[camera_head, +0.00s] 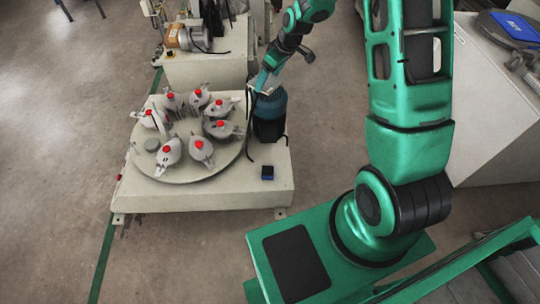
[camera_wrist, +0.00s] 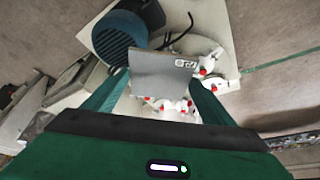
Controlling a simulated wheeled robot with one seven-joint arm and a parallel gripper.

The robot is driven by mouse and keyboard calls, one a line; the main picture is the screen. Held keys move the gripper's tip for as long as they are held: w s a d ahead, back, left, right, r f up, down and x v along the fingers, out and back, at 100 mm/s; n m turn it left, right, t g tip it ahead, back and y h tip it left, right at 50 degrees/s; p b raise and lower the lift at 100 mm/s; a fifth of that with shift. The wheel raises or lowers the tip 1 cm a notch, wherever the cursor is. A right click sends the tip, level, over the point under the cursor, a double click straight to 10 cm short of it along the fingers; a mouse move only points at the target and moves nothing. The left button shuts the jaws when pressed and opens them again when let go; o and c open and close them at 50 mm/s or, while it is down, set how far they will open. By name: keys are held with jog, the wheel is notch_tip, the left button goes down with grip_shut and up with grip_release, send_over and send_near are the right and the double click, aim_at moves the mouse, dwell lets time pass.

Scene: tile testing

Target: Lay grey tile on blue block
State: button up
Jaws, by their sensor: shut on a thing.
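The grey tile (camera_wrist: 160,72) is a flat plate with a small printed mark near one corner. My gripper (camera_wrist: 155,90) is shut on it, with a green finger at each side. In the head view my gripper (camera_head: 262,82) is above the machine's rear right part, close to the blue motor; the tile is hard to make out there. I cannot make out the block in the wrist view.
The blue motor (camera_head: 270,122) stands upright below my gripper, with a black cable beside it. A round table (camera_head: 190,172) with several grey, red-topped vessels fills the machine's left side.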

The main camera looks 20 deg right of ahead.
jog(key=shift+s+a+f+n+g+y, duration=0.3)
jog(key=shift+s+a+f+n, duration=1.15)
jog(key=shift+f, duration=5.1)
jog(key=shift+s+d+f+n+g+y, duration=0.25)
jog(key=shift+s+f+n, duration=0.5)
jog(key=shift+s+f, duration=3.75)
jog(key=shift+w+a+f+n+g+y, duration=0.2)
jog(key=shift+a+f+n, duration=0.75)
jog(key=shift+f, duration=7.6)
jog(key=shift+s+d, duration=0.1)
jog(key=shift+d, duration=0.1)
jog(key=shift+s+d, duration=0.1)
jog(key=shift+d, duration=0.1)
jog(key=shift+f, duration=0.25)
jog(key=o, duration=1.5)
jog(key=shift+o, duration=0.2)
